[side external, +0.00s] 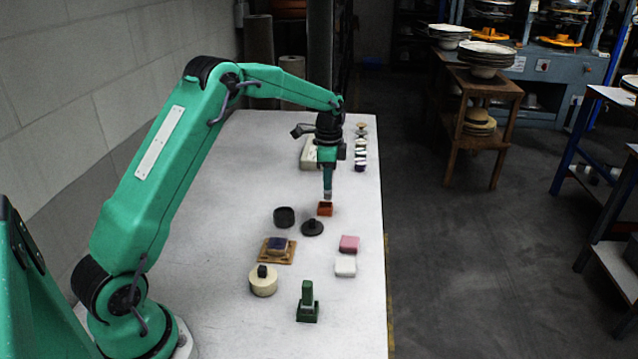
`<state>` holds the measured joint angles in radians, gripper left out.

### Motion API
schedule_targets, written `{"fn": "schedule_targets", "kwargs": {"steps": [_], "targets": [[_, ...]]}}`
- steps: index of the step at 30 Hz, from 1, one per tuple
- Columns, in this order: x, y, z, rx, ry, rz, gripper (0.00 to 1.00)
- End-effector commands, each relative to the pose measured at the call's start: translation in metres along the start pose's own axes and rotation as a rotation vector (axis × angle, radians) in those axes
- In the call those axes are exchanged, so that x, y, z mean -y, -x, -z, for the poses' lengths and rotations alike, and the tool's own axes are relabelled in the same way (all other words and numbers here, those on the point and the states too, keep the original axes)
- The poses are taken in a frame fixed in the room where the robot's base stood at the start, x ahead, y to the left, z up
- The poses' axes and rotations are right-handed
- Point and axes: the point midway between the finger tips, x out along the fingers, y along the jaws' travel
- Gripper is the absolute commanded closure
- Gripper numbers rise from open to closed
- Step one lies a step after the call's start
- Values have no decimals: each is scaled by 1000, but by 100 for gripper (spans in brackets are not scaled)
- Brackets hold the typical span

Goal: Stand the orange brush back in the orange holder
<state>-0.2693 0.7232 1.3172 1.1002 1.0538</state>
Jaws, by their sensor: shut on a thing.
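The small square orange holder (325,210) stands on the white table, below my gripper (327,193). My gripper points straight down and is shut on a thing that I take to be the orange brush. Very little of the brush shows between the fingers, and its lower end cannot be told apart from the holder. The fingertips are just above the holder's rim in the picture. I cannot tell whether the brush is inside the holder or over it.
A black round dish (284,217) and a black knobbed lid (312,228) are close by. Nearer are pink (349,243) and white (345,267) blocks, a wooden board (288,257) with a dark pad, a cream knobbed tin (263,286) and a green holder (307,314) with an upright green piece.

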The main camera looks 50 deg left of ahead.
Motion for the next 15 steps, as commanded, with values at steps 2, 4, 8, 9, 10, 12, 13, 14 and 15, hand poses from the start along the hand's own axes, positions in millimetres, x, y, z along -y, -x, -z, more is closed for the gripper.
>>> {"fn": "schedule_targets", "kwargs": {"steps": [2,4,8,9,10,12,13,14,15], "targets": [[8,-6,-5,0,1,0,100],[12,-9,-7,0,0,0,100],[16,-11,-9,0,0,0,100],[16,-11,-9,0,0,0,100],[16,-11,-9,0,0,0,100],[16,-11,-9,0,-1,0,100],[15,-12,-9,0,-1,0,100],[15,-14,-9,0,-1,-1,100],[15,-16,-9,1,-1,-1,100]]}}
